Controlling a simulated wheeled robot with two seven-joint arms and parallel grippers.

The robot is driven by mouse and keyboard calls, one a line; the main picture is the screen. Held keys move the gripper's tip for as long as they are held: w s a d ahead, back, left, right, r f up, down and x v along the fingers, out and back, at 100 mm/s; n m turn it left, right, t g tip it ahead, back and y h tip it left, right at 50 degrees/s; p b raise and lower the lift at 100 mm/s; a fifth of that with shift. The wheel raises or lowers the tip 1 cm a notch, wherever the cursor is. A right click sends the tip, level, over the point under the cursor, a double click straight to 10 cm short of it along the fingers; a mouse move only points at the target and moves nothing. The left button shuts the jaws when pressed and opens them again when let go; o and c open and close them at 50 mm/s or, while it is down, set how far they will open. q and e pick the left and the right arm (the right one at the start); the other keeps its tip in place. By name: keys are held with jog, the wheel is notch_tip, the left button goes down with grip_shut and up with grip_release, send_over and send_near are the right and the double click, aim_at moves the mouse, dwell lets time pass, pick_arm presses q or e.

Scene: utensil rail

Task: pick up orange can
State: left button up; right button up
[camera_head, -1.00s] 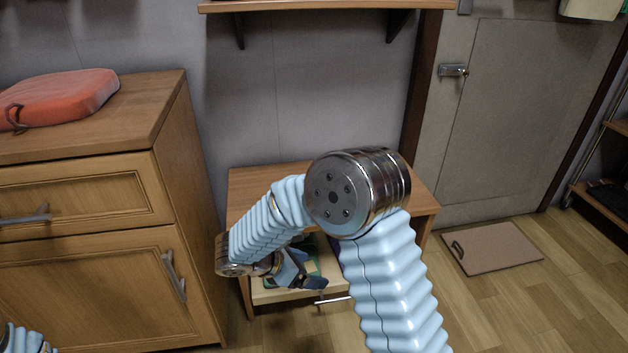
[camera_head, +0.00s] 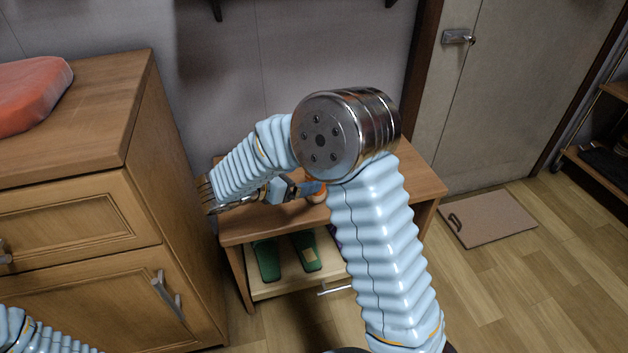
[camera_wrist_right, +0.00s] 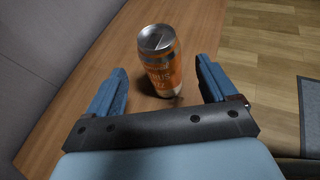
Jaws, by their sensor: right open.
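The orange can (camera_wrist_right: 160,64) stands upright on a wooden table top in the right wrist view, its silver lid showing. In the head view only a small orange part of the can (camera_head: 317,197) shows, beside my right gripper (camera_head: 308,189) and partly behind my arm. In the right wrist view the blue fingers of my right gripper (camera_wrist_right: 161,82) are spread apart, one on each side of the can. No clear contact with the can shows. My left arm shows at the lower left edge of the head view; its gripper is out of view.
The small wooden table (camera_head: 420,185) has an open drawer (camera_head: 285,280) with green items inside. A wooden cabinet (camera_head: 80,220) stands close on the left with a red object (camera_head: 30,95) on top. A wall is behind; a mat (camera_head: 490,217) lies on open floor to the right.

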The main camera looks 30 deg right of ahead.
aim_at(318, 198)
jog(key=x, duration=0.7)
jog(key=shift+d+f+b, duration=0.2)
jog(key=shift+f+b, duration=0.15)
jog(key=shift+f, duration=0.05)
jog(key=c, duration=1)
jog(key=shift+r, duration=0.1)
jog(key=shift+c, duration=0.2)
